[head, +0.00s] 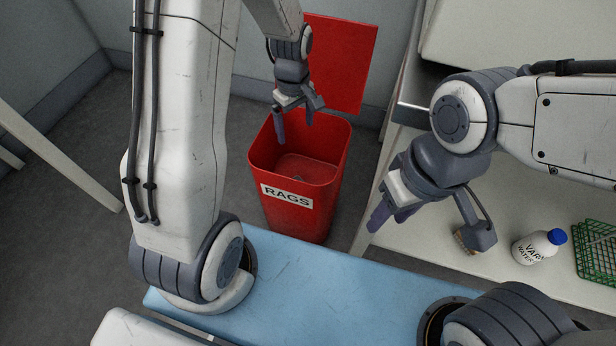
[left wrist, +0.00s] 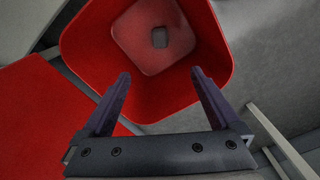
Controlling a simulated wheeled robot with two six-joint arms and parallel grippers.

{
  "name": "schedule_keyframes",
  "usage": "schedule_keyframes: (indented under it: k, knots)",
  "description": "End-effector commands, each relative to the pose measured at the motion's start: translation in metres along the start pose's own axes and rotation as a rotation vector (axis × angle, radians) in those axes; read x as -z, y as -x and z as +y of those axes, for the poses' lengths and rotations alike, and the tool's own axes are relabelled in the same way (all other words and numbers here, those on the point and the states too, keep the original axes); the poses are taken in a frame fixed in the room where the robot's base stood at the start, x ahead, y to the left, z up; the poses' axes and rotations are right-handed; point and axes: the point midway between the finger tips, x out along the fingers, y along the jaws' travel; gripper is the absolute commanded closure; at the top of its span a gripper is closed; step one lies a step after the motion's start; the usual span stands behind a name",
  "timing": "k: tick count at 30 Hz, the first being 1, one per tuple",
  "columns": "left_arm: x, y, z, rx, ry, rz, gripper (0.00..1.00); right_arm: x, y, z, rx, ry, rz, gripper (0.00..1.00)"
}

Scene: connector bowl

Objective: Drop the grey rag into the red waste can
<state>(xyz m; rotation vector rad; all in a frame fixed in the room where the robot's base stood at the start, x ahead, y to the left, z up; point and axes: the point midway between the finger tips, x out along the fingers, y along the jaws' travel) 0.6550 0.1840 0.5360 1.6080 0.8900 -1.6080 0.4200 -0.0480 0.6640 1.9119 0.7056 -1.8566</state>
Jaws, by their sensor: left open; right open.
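The red waste can (head: 318,198), labelled RAGS, stands on the floor beyond the blue surface, its red lid raised behind it. My left gripper (head: 295,129) hangs over the can's opening, open, with nothing between its fingers. The left wrist view also shows the open left gripper (left wrist: 160,73) above the can (left wrist: 212,50). A small grey patch (left wrist: 160,37) shows on the can floor, probably the grey rag; it is too small to be sure. No other grey rag is visible. My right gripper (head: 430,225) is open over the pale table at the right.
The pale table (head: 400,235) at the right holds a white bottle with a blue cap (head: 538,246), a green wire basket (head: 597,252) and a small brown item (head: 464,243) partly behind the right gripper. A blue surface (head: 300,285) lies in front of the can.

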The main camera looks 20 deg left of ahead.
Motion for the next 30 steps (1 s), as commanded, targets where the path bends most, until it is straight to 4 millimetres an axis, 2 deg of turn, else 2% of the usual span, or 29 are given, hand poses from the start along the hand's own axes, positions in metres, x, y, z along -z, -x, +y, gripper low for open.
schedule_keyframes:
  k: [1,3,9,26,29,30]
  knots:
    - [0.001,0.017,0.001,-0.003,0.000,0.002,0.04,0.001,0.010,-0.001,0.000,0.000,0.000,0.53]
    - [0.000,0.029,0.000,-0.002,0.000,0.001,0.04,0.001,0.015,-0.001,0.000,0.000,0.000,0.53]
    - [0.000,0.050,0.000,-0.001,0.000,0.000,0.04,0.001,0.023,-0.002,0.000,0.000,0.000,0.53]
    - [-0.001,0.053,0.000,0.000,-0.003,0.000,0.04,0.001,0.023,-0.002,0.000,0.000,0.000,0.53]
    - [-0.013,0.061,0.001,-0.005,-0.066,0.001,0.04,0.001,0.023,-0.002,0.000,0.000,0.000,0.53]
    - [-0.025,0.068,0.002,-0.010,-0.125,0.001,0.04,0.001,0.023,-0.002,0.000,0.000,0.000,0.53]
